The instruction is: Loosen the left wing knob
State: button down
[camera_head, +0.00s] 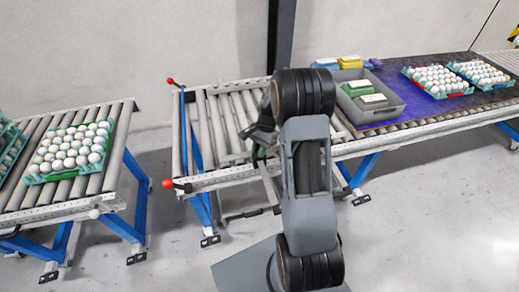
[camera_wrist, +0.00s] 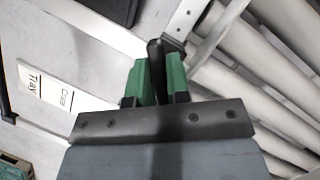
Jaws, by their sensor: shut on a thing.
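My gripper (camera_wrist: 160,82) has two green fingers in the wrist view, shut on a narrow black wing knob (camera_wrist: 156,56) standing between them. The knob sits beside a light metal rail (camera_wrist: 187,20) with holes. Only its upper edge and narrow side show, so I cannot tell how far it is turned. In the head view my gripper (camera_head: 260,138) is low over the middle roller section, largely behind my own arm. The knob cannot be made out there.
Rollers (camera_wrist: 285,45) lie right of the gripper. Labels reading Tray (camera_wrist: 35,82) and Crate (camera_wrist: 66,98) are at left. In the head view, red-ended levers (camera_head: 169,183) stand at the section's left end. An egg tray (camera_head: 60,175) is left; a grey crate (camera_head: 365,112) is right.

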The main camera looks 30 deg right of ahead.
jog(key=n+g, duration=0.1)
jog(key=n, duration=0.1)
jog(key=n+h, duration=0.1)
jog(key=n, duration=0.2)
jog(key=shift+n+g, duration=0.3)
jog(key=shift+g, duration=0.1)
jog(key=shift+n+g+h, duration=0.3)
jog(key=shift+n+h, duration=0.6)
jog(key=shift+n, duration=1.1)
jog(key=c, duration=1.2)
grip_release()
jog(key=shift+o, duration=0.2)
jog(key=v, duration=1.3)
jog(key=shift+r, duration=0.4)
jog(key=shift+w, duration=0.1)
